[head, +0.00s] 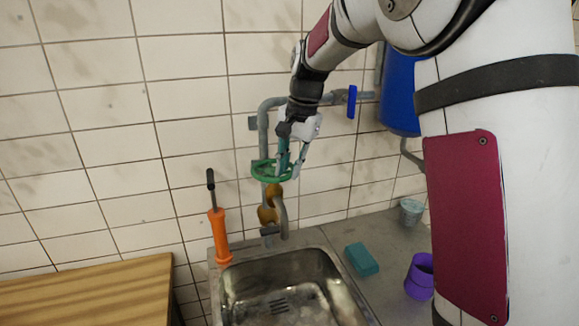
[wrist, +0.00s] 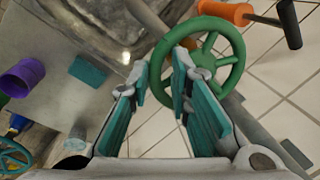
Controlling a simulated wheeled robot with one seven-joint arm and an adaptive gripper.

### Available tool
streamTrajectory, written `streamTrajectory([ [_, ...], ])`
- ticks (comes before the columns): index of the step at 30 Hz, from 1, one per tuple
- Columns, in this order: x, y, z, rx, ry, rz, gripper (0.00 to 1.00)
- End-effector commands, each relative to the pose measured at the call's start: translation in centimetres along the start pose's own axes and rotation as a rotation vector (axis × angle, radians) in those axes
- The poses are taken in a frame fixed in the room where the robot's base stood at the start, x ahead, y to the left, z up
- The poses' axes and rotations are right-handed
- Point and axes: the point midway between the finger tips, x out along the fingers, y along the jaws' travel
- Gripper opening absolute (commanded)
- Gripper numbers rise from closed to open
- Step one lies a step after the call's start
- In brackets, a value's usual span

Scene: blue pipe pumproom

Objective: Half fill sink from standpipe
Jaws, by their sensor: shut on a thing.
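The standpipe is a grey pipe (head: 263,130) on the tiled wall, with a brass-coloured body (head: 268,212) and a spout (head: 283,215) over the back of the steel sink (head: 226,293). Its green handwheel (head: 262,176) sits above the brass body. My gripper (head: 281,168) reaches down to the wheel. In the wrist view the teal fingers (wrist: 167,78) are on either side of the wheel's rim, shut on the green handwheel (wrist: 236,60). The sink's drain shows through a shiny bottom. I cannot tell the water level, and no clear stream shows.
An orange tool with a black handle (head: 219,235) stands at the sink's back left corner. A teal sponge (head: 361,259), a purple cup (head: 420,277) and a small grey cup (head: 411,212) are on the right counter. A wooden top (head: 90,293) is at left. A blue valve handle (head: 352,101) is on the pipe.

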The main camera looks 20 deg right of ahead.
Motion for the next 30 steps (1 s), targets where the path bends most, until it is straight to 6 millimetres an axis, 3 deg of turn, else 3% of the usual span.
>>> streamTrajectory([
  [11,0.8,0.1,-0.4,-0.115,-0.035,0.01,0.0],
  [30,1.0,-0.2,-2.5,-0.572,-0.133,0.007,0.0],
])
